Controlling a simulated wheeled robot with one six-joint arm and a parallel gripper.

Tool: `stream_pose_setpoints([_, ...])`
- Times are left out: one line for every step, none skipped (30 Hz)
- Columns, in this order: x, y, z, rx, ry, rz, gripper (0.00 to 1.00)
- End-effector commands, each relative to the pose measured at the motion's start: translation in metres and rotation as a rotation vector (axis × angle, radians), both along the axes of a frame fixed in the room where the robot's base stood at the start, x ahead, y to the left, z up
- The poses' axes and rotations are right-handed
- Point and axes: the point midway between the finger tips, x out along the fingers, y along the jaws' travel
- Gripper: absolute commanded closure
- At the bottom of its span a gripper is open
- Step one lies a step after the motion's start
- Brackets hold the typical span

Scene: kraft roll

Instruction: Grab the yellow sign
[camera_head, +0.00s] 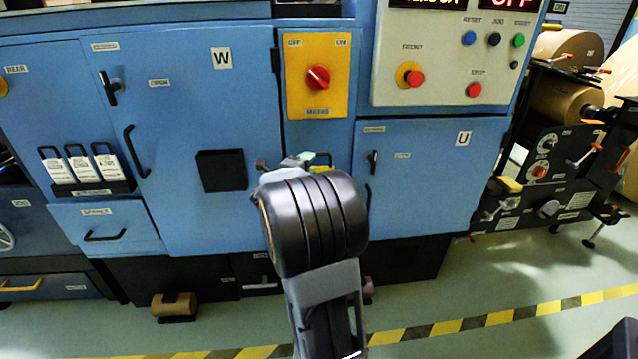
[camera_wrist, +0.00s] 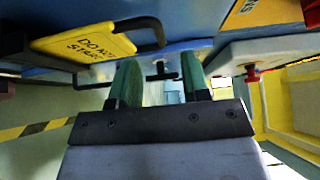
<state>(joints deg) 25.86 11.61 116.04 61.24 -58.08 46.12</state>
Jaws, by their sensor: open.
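The yellow sign (camera_wrist: 85,42) reads "DO NOT START" and has a black loop handle at its right side. It shows at the upper left of the wrist view. My gripper (camera_wrist: 160,78) is open, with its two green fingers apart and nothing held between them. The sign is to the left of the fingers, outside the gap. A dark T-shaped piece shows beyond the fingers, in line with the gap. In the head view my arm hides most of the gripper; a small yellow patch shows just past it, and I cannot tell if it is the sign.
A blue machine front fills the head view, with a yellow switch plate (camera_head: 317,76) and red knob above my arm. A grey button panel (camera_head: 443,62) is to its right. White tags (camera_head: 84,165) hang at left. Yellow-black floor tape (camera_head: 470,323) crosses the clear floor.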

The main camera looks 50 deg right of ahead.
Motion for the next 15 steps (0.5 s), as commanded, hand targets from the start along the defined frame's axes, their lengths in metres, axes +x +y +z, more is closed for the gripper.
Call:
stream_pose_setpoints([0.001,-0.002,0.0,-0.001,0.0,0.0,0.57])
stream_pose_setpoints([0.001,-0.003,0.0,-0.001,0.0,0.0,0.57])
stream_pose_setpoints([0.002,-0.005,0.0,0.0,0.0,0.0,0.57])
stream_pose_setpoints([0.002,-0.006,-0.001,0.0,0.0,0.0,0.57])
stream_pose_setpoints([0.003,-0.009,-0.001,0.001,0.0,0.0,0.57])
stream_pose_setpoints([0.004,-0.014,-0.002,0.001,0.0,-0.001,0.57])
stream_pose_setpoints([0.005,-0.018,-0.003,0.0,-0.001,-0.002,0.57])
stream_pose_setpoints([0.006,-0.022,-0.003,0.0,-0.001,-0.002,0.57])
stream_pose_setpoints([0.008,-0.027,-0.003,0.0,-0.001,-0.001,0.57])
stream_pose_setpoints([0.009,-0.031,-0.004,0.001,0.0,-0.002,0.57])
stream_pose_setpoints([0.01,-0.035,-0.003,0.0,0.0,-0.002,0.57])
stream_pose_setpoints([0.012,-0.039,-0.002,0.0,0.0,0.0,0.57])
stream_pose_setpoints([0.013,-0.043,-0.002,0.0,0.0,0.001,0.57])
stream_pose_setpoints([0.014,-0.045,-0.002,-0.001,0.0,0.001,0.57])
stream_pose_setpoints([0.014,-0.048,-0.002,0.0,0.001,0.001,0.57])
